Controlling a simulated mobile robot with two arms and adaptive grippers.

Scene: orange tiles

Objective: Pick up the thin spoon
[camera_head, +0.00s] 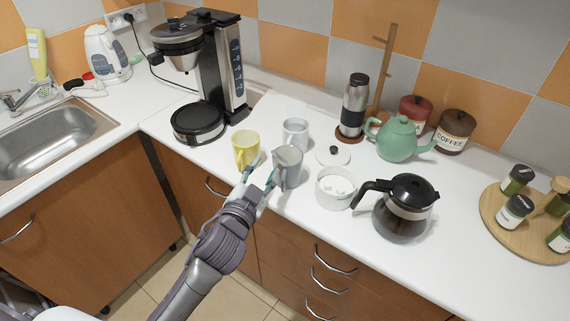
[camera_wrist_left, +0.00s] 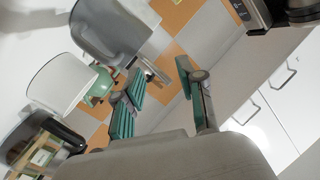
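I cannot make out the thin spoon clearly in either view. A small thin metallic piece (camera_wrist_left: 152,70) shows between my fingers and the grey mug in the left wrist view, but I cannot tell what it is. My left gripper (camera_head: 261,168) is at the counter's front edge, between the yellow mug (camera_head: 245,147) and the grey mug (camera_head: 289,168). In the left wrist view, its teal fingers (camera_wrist_left: 160,82) are apart with a gap between them, and nothing is clearly held. The grey mug (camera_wrist_left: 108,30) is close beside the fingers there. My right gripper is out of view.
A light grey mug (camera_head: 296,133) stands behind. A white sugar bowl (camera_head: 334,190) and a glass coffee pot (camera_head: 403,207) stand to the right. The coffee maker (camera_head: 226,70), green teapot (camera_head: 397,140) and steel flask (camera_head: 355,103) are farther back.

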